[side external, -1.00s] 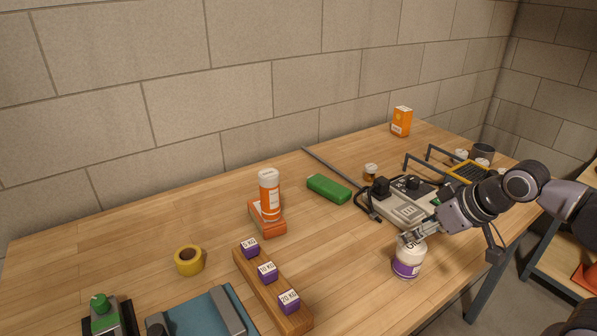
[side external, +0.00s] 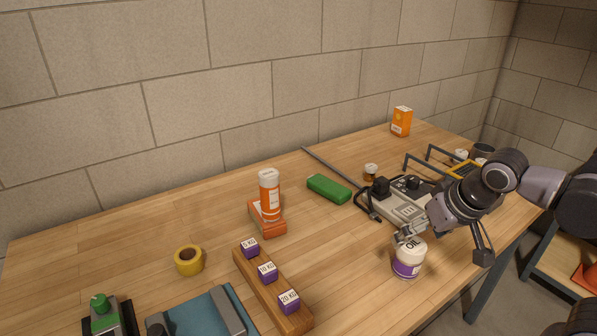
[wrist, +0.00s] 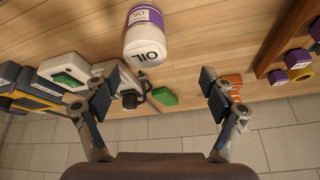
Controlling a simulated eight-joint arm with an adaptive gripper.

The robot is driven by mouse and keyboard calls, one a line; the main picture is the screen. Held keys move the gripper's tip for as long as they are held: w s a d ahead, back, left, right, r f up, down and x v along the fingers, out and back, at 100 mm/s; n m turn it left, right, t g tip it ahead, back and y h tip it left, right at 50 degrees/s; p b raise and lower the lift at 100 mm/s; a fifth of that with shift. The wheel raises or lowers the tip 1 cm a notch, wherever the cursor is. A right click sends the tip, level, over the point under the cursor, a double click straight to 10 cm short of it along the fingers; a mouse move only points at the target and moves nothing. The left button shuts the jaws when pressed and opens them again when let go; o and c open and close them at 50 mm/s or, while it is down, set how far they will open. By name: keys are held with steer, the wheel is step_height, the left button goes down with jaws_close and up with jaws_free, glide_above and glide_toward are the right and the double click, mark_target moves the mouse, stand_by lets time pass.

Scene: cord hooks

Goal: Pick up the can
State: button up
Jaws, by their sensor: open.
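A white can with a purple label and the word OIL (side external: 408,262) stands upright on the wooden table near its front edge. In the wrist view the can (wrist: 146,38) is at the top, ahead of and between the spread fingers. My gripper (side external: 410,232) is right at the can's upper part in the side view, partly overlapping its rim. In the wrist view my gripper (wrist: 160,85) has its fingers wide apart with nothing between them. Whether a finger touches the can cannot be told.
A grey device with a black cord (side external: 402,203) lies just behind my gripper. A green block (side external: 329,189), an orange bottle (side external: 269,195) and a wooden weight rack (side external: 270,288) are to the left. Bare table lies between rack and can.

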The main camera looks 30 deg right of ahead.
mark_target(410, 255)
steer(key=shift+w+d+f+m+g+h, duration=0.4)
steer(key=shift+f+m, duration=0.5)
steer(key=shift+f, duration=0.7)
steer(key=shift+w+d+f+m+g+h, duration=0.2)
steer(key=shift+w+d+f+m+h, duration=0.2)
steer(key=shift+f+m, duration=0.85)
steer(key=shift+w+d+f+m+g+h, duration=0.3)
steer(key=shift+w+d+f+m, duration=0.2)
steer(key=shift+f, duration=1.4)
steer(key=c, duration=1.5)
